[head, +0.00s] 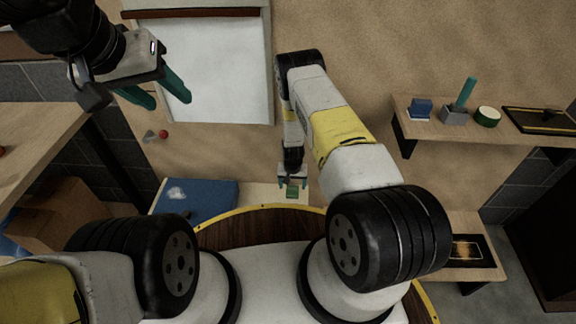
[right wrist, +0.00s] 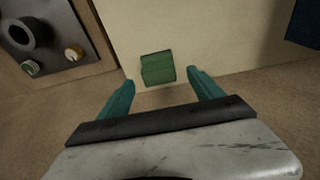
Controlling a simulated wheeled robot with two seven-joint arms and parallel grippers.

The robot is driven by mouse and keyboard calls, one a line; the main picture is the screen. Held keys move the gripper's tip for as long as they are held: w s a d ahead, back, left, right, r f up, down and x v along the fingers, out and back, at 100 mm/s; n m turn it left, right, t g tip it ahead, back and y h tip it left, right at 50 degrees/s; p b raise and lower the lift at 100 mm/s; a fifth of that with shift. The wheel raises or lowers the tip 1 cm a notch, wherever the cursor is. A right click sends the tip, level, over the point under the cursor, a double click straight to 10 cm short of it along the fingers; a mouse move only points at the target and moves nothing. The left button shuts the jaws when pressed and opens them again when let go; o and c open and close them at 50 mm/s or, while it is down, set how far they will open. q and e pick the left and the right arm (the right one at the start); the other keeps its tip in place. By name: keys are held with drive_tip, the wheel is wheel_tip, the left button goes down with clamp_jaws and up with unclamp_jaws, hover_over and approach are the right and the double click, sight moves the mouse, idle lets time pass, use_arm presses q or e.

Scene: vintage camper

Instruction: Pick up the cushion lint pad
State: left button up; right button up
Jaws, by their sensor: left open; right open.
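A small green pad (right wrist: 158,69), which I take to be the cushion lint pad, lies on a pale cream surface (right wrist: 200,35) in the right wrist view. In the head view the pad (head: 292,191) shows just below my right gripper (head: 292,180). My right gripper (right wrist: 160,88) is open, with the pad ahead of and between its two teal fingertips. I see no contact between fingers and pad. My left gripper (head: 162,98) is open and empty at the upper left, well away from the pad.
A blue cushion-like block (head: 205,197) with a pale patch lies left of the pad. A dark panel with knobs (right wrist: 45,35) is at upper left in the right wrist view. A shelf (head: 440,132) on the right bears several small objects. A red ball (head: 163,134) sits near the left.

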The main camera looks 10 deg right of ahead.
sight(293, 188)
wheel_tip(293, 188, down, 3)
drive_tip(key=shift+w+d+f, duration=0.1)
drive_tip(key=shift+f, duration=0.05)
drive_tip(key=shift+c, duration=0.2)
drive_tip(key=c, duration=1.4)
drive_tip(key=shift+r, duration=0.5)
drive_tip(key=r, duration=0.2)
drive_tip(key=shift+s+a+r, duration=0.25)
drive_tip(key=shift+s+r, duration=0.1)
drive_tip(key=shift+s, duration=0.05)
drive_tip(key=s+a, duration=0.2)
drive_tip(key=s, duration=0.2)
drive_tip(key=s+a+r, duration=0.1)
drive_tip(key=s+a, duration=0.1)
drive_tip(key=s, duration=0.3)
drive_tip(key=s+a, duration=0.2)
drive_tip(key=s, duration=0.3)
drive_tip(key=shift+r, duration=0.2)
